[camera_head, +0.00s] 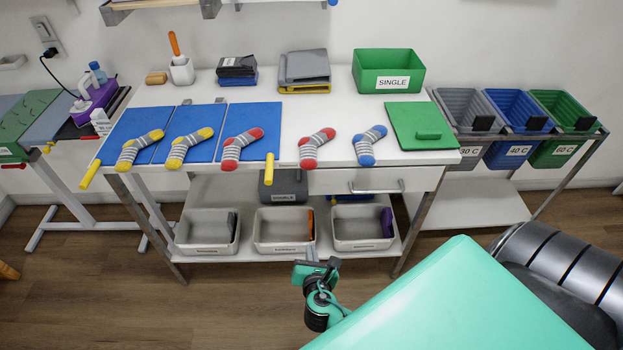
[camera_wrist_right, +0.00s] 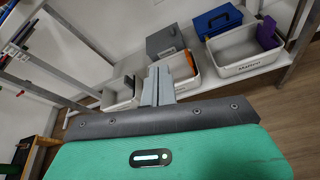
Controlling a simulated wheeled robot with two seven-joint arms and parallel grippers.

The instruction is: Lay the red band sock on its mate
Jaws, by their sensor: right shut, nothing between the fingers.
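Two grey-and-white striped socks with red bands lie on the worktable. One red band sock (camera_head: 242,146) lies on the rightmost blue panel, its toe near the front edge. The other red band sock (camera_head: 316,147) lies apart to its right, on the bare white tabletop (camera_head: 290,185). My right gripper (camera_head: 318,262) is in front of the table, below tabletop height and away from both socks. Its fingers (camera_wrist_right: 157,85) are shut and empty in the right wrist view, where no sock shows. My left gripper is not in view.
Two yellow band socks (camera_head: 139,150) (camera_head: 189,148) lie to the left and a blue band sock (camera_head: 369,145) to the right. A green lid (camera_head: 410,118) and green SINGLE box (camera_head: 388,71) are at the right. Grey bins (camera_head: 208,248) stand on the lower shelf.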

